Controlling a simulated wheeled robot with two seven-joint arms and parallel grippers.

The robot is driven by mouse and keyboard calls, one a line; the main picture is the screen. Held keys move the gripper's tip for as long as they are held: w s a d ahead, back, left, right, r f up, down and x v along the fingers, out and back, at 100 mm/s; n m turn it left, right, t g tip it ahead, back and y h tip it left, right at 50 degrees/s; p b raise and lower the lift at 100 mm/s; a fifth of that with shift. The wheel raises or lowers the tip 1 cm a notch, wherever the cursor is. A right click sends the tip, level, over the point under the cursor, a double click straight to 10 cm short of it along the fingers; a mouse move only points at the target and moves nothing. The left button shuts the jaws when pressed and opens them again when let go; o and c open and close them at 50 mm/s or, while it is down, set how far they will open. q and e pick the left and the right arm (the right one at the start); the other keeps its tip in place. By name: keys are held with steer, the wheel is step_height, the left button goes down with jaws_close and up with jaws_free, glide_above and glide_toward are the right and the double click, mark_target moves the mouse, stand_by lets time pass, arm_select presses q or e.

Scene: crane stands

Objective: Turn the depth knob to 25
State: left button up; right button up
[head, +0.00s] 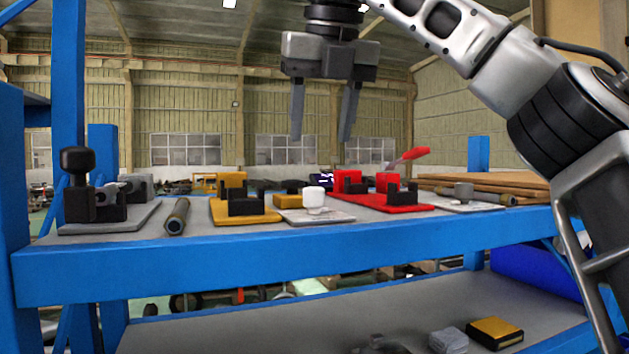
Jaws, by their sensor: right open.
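A white round knob (314,197) stands on a pale flat plate (318,216) near the middle of the blue bench's top. A grey knob (463,190) stands on another pale plate (468,206) at the right. Markings on both plates are too small to read, so I cannot tell which is the depth knob or its setting. My right gripper (321,138) hangs with its fingers down and apart, empty, above the white knob in the picture and clear of the bench. My left gripper is out of view.
A grey fixture with a black knob (76,160), a short tube (177,217), a yellow fixture (232,190) and a red fixture with a lever (405,158) share the bench top (150,250). Wooden boards (500,184) lie at the right. Blue posts flank the bench.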

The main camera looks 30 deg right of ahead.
mark_target(314, 200)
steer(key=x, duration=0.9)
steer(key=c, duration=1)
